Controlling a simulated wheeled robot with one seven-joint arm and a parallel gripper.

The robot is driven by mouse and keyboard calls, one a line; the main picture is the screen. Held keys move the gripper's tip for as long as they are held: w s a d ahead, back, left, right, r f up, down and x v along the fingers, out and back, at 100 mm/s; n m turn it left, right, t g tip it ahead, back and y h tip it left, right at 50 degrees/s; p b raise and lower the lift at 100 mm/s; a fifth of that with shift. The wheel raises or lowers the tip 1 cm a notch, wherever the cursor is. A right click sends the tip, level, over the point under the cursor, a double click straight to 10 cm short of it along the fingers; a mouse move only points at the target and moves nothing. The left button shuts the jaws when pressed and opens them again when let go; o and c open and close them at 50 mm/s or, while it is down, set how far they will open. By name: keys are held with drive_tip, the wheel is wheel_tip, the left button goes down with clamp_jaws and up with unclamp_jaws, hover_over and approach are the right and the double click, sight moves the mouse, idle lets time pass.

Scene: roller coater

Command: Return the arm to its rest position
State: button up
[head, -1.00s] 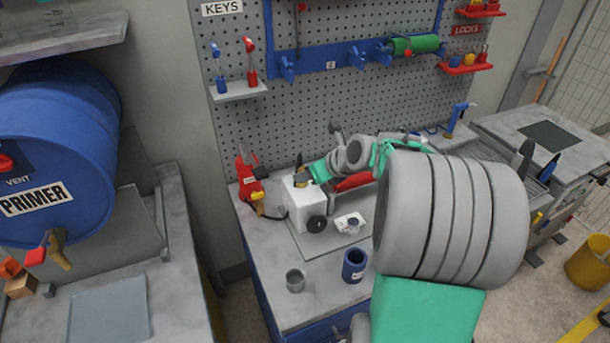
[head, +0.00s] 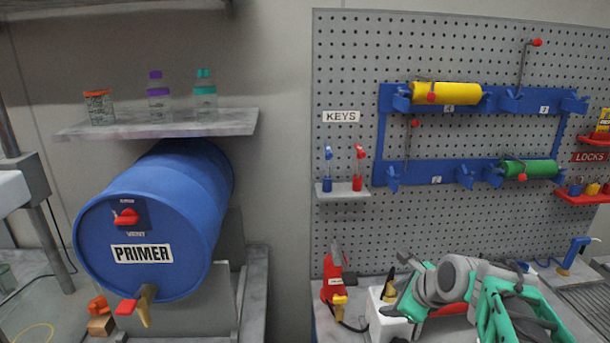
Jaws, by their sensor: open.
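My arm, in grey and green links, shows at the lower right of the head view, above the bench. My gripper (head: 402,298) is at the left end of the arm. It is open, with no object seen between its fingers. It is beside a white box (head: 385,322) with a dark, yellow-based piece on top. I cannot tell whether they touch. The lower part of the arm is outside the picture.
A blue primer drum (head: 150,220) lies at the left under a shelf (head: 160,125) with bottles. The pegboard (head: 350,60) carries a blue rack (head: 430,172) with yellow and green rollers. A red tool (head: 335,275) stands left of my gripper.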

drive_tip(key=s+a+n+g, duration=0.1)
drive_tip(key=s+a+n, duration=0.2)
drive_tip(key=s+n, duration=0.2)
drive_tip(key=s+a+n+g+h, duration=0.1)
drive_tip(key=s+a+n, duration=0.2)
drive_tip(key=n, duration=0.9)
drive_tip(key=s+a+f+n+g+h, duration=0.1)
drive_tip(key=s+a+n, duration=0.2)
drive_tip(key=s+n, duration=0.3)
drive_tip(key=shift+s+n+b, duration=0.35)
drive_tip(key=shift+n+b, duration=0.1)
drive_tip(key=shift+n, duration=0.75)
drive_tip(key=shift+a, duration=0.1)
